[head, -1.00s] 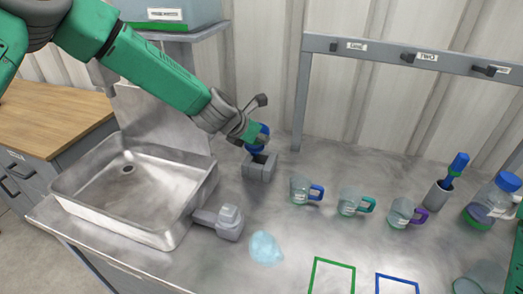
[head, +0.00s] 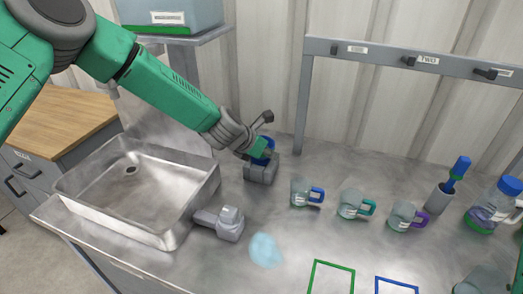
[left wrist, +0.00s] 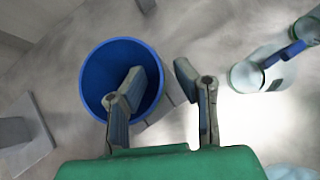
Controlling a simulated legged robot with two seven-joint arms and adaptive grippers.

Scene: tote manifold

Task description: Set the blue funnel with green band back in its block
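The blue funnel (head: 267,145) is at the grey block (head: 262,172) near the back wall, its wide mouth up. Its stem and green band cannot be made out, so how deep it sits is hidden. In the left wrist view the funnel (left wrist: 98,78) shows as a round blue mouth, with a grey part of the block (left wrist: 176,88) beside it. My left gripper (head: 258,148) is at the funnel. In the left wrist view its fingers (left wrist: 160,70) are apart, one over the mouth's inside and one outside the rim. My right gripper is out of view.
A metal sink (head: 130,190) lies left, with a grey fixture (head: 228,222) beside it. Several handled cups, including a blue-handled one (head: 302,192), stand to the right. A pale blue patch (head: 265,250) and a green outline (head: 332,264) lie in front. A labelled rail (head: 400,58) stands behind.

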